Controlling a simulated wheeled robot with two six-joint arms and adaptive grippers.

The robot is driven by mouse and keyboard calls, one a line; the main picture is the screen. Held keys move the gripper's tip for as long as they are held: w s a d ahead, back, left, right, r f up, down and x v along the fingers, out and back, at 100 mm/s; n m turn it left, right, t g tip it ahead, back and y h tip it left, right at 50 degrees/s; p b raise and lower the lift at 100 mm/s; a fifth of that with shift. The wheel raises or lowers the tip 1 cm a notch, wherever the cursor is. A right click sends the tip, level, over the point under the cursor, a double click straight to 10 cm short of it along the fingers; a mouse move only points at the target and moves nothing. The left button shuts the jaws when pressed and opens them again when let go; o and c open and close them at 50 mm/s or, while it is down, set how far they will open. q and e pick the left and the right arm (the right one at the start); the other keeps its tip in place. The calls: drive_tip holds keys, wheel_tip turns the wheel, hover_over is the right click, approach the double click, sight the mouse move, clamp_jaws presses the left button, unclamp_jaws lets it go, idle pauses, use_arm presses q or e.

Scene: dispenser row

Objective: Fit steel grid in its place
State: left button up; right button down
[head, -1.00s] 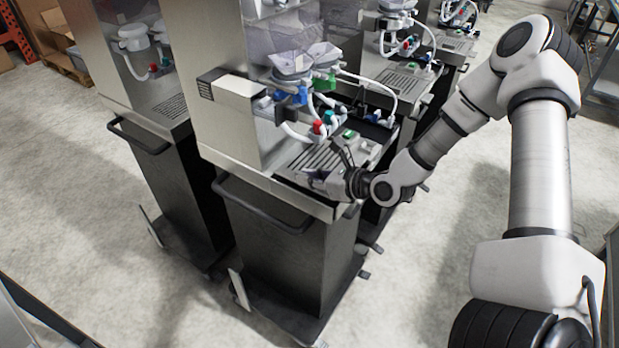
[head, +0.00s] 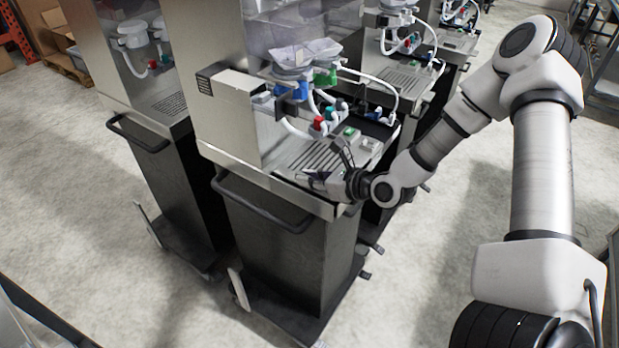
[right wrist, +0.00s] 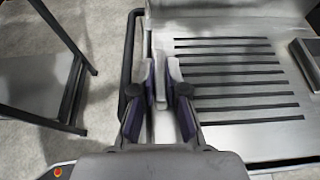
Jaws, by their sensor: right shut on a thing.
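The steel grid (head: 318,156) is a flat metal plate with several dark parallel slots. It lies on the front deck of the nearest dispenser (head: 228,120), and its slots show large in the right wrist view (right wrist: 232,76). My right gripper (head: 318,181) is at the front edge of that deck. In the right wrist view its fingers (right wrist: 161,88) are closed on a thin, light grey edge left of the slots, which looks like part of the grid. The exact contact is partly hidden by the fingers. My left gripper is not in view.
A dark push handle (head: 262,203) runs along the dispenser's front, close to my right gripper. Coloured valves and white hoses (head: 318,122) stand behind the grid. A green button (head: 350,132) is near it. Other dispensers (head: 150,150) stand on both sides. Pale floor is open in front.

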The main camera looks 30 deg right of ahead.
drive_tip(key=shift+f, duration=0.25)
drive_tip(key=c, duration=1.1)
unclamp_jaws()
drive_tip(key=shift+c, duration=0.2)
